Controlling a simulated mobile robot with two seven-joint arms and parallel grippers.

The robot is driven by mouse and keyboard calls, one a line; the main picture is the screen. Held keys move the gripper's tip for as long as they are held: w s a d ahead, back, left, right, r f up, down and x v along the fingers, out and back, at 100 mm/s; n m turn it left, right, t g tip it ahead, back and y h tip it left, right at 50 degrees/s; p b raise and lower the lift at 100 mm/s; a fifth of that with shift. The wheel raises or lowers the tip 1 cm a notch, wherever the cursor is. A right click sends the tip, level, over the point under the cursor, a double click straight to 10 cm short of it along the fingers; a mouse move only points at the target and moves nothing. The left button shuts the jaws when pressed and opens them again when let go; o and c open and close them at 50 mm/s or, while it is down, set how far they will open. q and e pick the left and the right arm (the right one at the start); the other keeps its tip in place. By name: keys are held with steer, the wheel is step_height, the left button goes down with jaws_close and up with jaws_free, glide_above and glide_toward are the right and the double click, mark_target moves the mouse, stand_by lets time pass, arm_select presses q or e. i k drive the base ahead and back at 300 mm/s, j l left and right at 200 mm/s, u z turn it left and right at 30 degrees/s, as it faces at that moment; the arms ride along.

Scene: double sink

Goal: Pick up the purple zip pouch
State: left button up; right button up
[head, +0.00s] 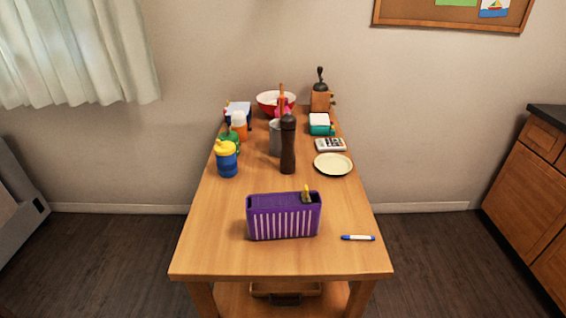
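The purple zip pouch (283,216) stands upright near the front of the wooden table in the head view. It has white vertical stripes on its front and a yellow piece at its top right. Nothing touches it from the sides. Neither of my grippers shows in the head view.
On the table (230,255), a marker (358,238) lies right of the pouch. Behind it stand a dark pepper mill (288,146), a cream plate (333,164), a blue-yellow cup (226,158) and several other items. The front edge is clear. A wooden cabinet (536,165) stands far right.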

mark_target(282, 215)
steer(key=z, duration=0.35)
steer(key=j+z, duration=0.2)
steer(key=z, duration=0.15)
steer(key=j+z, duration=0.45)
steer(key=z, duration=0.25)
steer(key=k+j+z, duration=0.25)
steer(key=j, duration=0.15)
steer(key=k+j+z, duration=0.2)
steer(key=j, duration=0.25)
steer(key=k+j, duration=0.15)
steer(key=j, duration=0.2)
steer(key=k+j, duration=0.2)
steer(key=j, duration=0.2)
steer(key=k+j+z, duration=0.1)
steer(key=j, duration=0.25)
